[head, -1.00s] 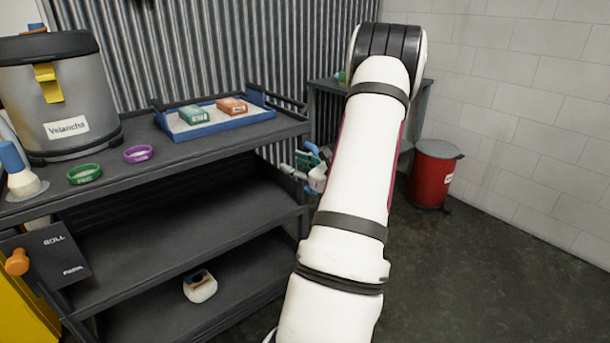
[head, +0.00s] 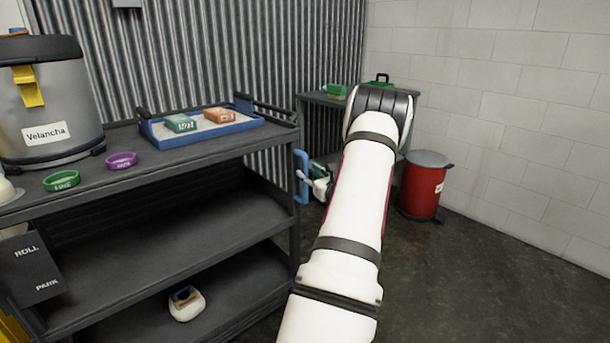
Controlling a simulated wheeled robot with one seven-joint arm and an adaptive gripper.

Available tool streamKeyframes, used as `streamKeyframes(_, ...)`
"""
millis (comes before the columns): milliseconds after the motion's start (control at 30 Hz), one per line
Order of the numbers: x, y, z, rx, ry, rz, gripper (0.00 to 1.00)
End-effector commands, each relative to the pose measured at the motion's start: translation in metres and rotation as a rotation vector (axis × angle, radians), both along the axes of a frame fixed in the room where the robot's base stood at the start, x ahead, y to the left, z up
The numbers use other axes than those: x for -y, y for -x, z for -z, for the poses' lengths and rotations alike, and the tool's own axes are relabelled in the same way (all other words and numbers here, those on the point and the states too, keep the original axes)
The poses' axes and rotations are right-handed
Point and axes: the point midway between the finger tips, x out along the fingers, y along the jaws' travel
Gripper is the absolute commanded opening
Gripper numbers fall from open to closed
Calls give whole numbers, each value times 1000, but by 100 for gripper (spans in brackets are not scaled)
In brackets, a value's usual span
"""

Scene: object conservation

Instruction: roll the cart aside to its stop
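The dark grey cart (head: 165,250) with several shelves stands at the left and centre. A blue upright handle (head: 303,190) is on its right end. My gripper (head: 305,178) is at this handle, small in the picture and partly hidden behind my white arm. Its tips seem to reach the handle, but I cannot tell whether they close on it. A dark panel (head: 28,268) marked "ROLL" and "PARK" hangs at the cart's left end.
On the cart are a grey "Velancha" container (head: 55,105), green (head: 62,181) and purple (head: 121,160) rings, a blue tray (head: 190,139) with two boxes, and a white item (head: 187,304) below. Behind are a side table (head: 313,98) and red bin (head: 422,188). Floor at right is clear.

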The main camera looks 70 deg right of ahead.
Motion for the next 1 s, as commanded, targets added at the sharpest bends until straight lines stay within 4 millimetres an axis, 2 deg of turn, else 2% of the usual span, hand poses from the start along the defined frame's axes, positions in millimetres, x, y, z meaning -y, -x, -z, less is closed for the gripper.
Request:
streamKeyframes(33,5,-7,1,1,2,-2,40)
streamKeyframes(200,16,-19,1,1,0,0,40)
streamKeyframes(567,20,-23,0,1,-1,0,40)
streamKeyframes(600,20,-23,0,1,-1,0,37)
streamKeyframes(767,20,-23,0,0,0,-1,1)
streamKeyframes(1000,20,-23,0,0,0,-1,0)
